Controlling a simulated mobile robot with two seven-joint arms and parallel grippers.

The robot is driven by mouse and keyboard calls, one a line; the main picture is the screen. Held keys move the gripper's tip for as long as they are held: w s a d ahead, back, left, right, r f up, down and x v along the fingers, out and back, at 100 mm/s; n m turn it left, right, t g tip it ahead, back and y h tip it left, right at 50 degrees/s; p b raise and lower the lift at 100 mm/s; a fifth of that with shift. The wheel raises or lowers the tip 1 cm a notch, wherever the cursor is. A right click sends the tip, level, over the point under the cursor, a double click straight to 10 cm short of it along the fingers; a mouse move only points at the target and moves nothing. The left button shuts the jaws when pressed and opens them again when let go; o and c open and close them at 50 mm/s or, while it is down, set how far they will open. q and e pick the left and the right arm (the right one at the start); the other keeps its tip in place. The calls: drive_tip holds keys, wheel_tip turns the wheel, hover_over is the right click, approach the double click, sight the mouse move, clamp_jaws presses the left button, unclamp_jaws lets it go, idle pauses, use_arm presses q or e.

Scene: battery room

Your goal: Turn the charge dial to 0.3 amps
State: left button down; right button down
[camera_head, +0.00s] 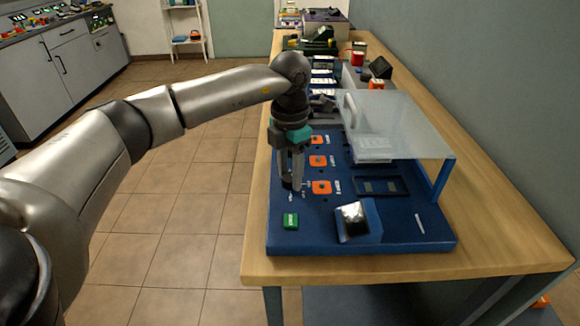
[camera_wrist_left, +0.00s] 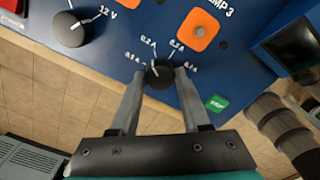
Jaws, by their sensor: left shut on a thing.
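The charge dial (camera_wrist_left: 160,75) is a small black knob on the blue panel (camera_head: 390,238). Labels from 0.1 A to 0.4 A fan around it in the left wrist view. A small pale mark shows on the knob, but I cannot tell exactly which label it points to. My left gripper (camera_wrist_left: 160,76) is shut on the dial, one finger on each side. In the head view my left gripper (camera_head: 291,187) points down at the panel's left edge, and its fingers mostly hide the dial. My right gripper is not in view.
A green button (camera_head: 290,221) lies close in front of the dial. Orange square lamps (camera_head: 321,187) line the panel to its right. Another black knob (camera_wrist_left: 70,29), marked 12 V, is nearby. A tilted display (camera_head: 355,220) and a clear cover (camera_head: 400,125) stand farther right.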

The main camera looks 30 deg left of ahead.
use_arm(q)
drive_tip(key=shift+r+m, duration=0.1)
drive_tip(key=shift+m, duration=0.9)
drive_tip(key=shift+m+p, duration=0.45)
drive_tip(key=shift+m, duration=0.45)
drive_tip(key=m, duration=0.3)
drive_tip(key=shift+m, duration=0.3)
drive_tip(key=shift+m+p, duration=0.45)
drive_tip(key=shift+m, duration=1.55)
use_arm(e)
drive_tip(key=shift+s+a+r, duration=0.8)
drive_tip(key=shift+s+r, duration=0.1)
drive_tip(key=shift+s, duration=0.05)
use_arm(q)
drive_tip(key=shift+c, duration=1.8)
unclamp_jaws()
